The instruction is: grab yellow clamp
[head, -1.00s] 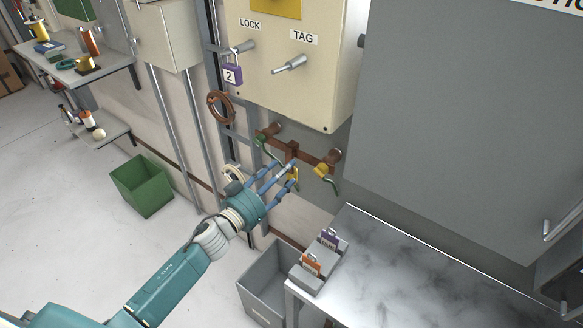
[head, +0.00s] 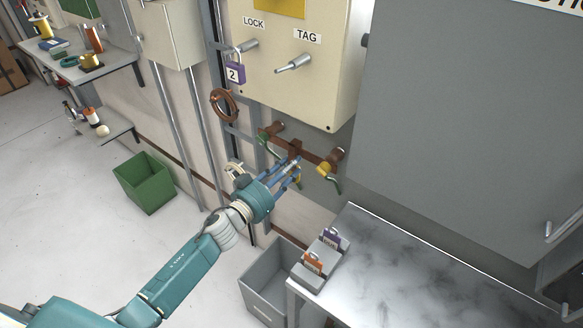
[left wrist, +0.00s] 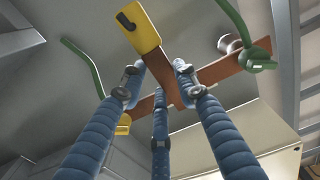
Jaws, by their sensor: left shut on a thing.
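The yellow clamp (left wrist: 141,27) shows in the left wrist view as a yellow block with a dark slot, joined to a brown piece (left wrist: 168,74). My left gripper (head: 292,166) is at the middle of the brown bar (head: 311,156) on the wall. Its blue fingers are closed around the brown piece of the clamp; the wrist view shows the fingertips (left wrist: 160,78) there. In the head view the fingers hide most of the clamp. My right gripper is not in view.
A tan lock-and-tag box (head: 300,90) is above the bar. A grey table (head: 430,270) with two tagged padlocks stands at the lower right, beside a grey bin (head: 262,292). A green bin (head: 145,182) stands on open floor at the left.

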